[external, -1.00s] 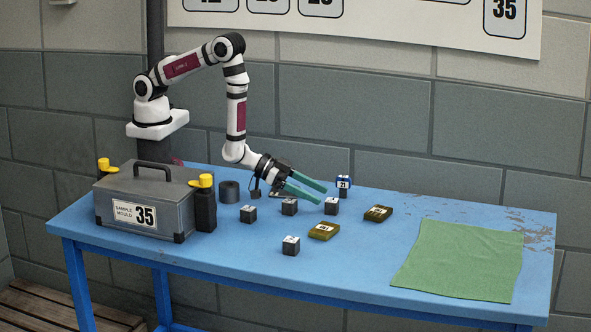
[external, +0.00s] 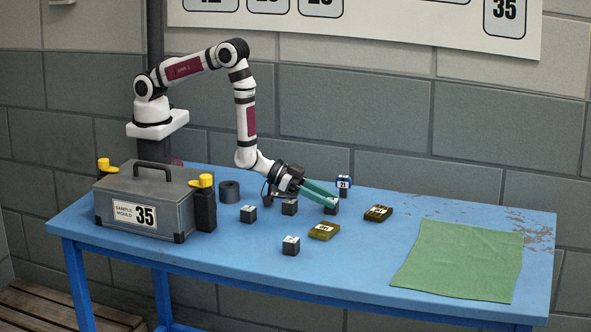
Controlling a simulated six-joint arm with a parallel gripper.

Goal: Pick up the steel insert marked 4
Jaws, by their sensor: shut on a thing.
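Several small dark steel inserts with pale marked tops stand on the blue table. My gripper (external: 329,201) reaches down from the left with its green fingers shut on one steel insert (external: 331,210), the rightmost of the dark cubes. The fingers partly cover its top, and I cannot read its mark. Other inserts stand at the left (external: 248,214), just below my wrist (external: 289,207) and toward the front (external: 291,246); their marks are too small to read.
A grey mould case (external: 145,200) marked 35 stands at the left. A green cloth (external: 458,260) lies at the right.

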